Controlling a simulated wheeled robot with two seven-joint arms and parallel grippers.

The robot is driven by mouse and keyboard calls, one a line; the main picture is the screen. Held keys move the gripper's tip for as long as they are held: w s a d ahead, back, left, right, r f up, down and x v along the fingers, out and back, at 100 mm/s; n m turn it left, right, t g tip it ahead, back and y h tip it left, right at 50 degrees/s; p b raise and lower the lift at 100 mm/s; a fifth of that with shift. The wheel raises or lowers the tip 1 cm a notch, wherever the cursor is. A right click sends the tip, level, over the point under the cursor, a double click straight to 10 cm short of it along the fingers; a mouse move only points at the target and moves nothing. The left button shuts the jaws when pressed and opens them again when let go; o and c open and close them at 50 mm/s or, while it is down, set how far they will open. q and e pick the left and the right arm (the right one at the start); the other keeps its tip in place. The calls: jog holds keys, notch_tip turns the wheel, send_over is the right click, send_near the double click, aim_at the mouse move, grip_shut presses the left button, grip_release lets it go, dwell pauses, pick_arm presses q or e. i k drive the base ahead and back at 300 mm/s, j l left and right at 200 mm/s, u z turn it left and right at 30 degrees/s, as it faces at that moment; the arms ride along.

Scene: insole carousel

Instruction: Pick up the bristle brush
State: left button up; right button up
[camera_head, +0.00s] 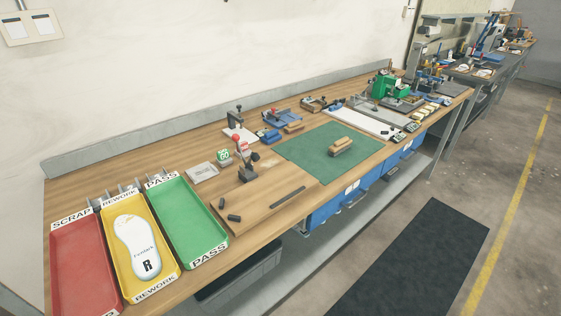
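A small tan wooden block with a darker underside, which looks like the bristle brush (341,147), lies on the green mat (310,160) near its middle. At this size I cannot make out its bristles clearly. Nothing covers it. Neither of my grippers is in view.
Red (80,262), yellow (162,268) and green (188,222) trays stand at the left; a white insole (138,246) lies in the yellow one. A toggle clamp (244,160) stands left of the mat. Small tools and a green machine (384,84) line the back.

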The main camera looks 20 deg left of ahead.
aim_at(342, 144)
jog(key=i+l+u, duration=0.1)
jog(key=i+l, duration=0.15)
jog(key=i+l+u, duration=0.25)
jog(key=i+l, duration=0.25)
jog(key=l, duration=0.2)
jog(key=i+l+u, duration=0.15)
jog(key=l, duration=0.2)
jog(key=i+l+u, duration=0.1)
jog(key=i+l, duration=0.15)
jog(key=i+l+u, duration=0.1)
jog(key=l, duration=0.4)
jog(key=i, duration=0.1)
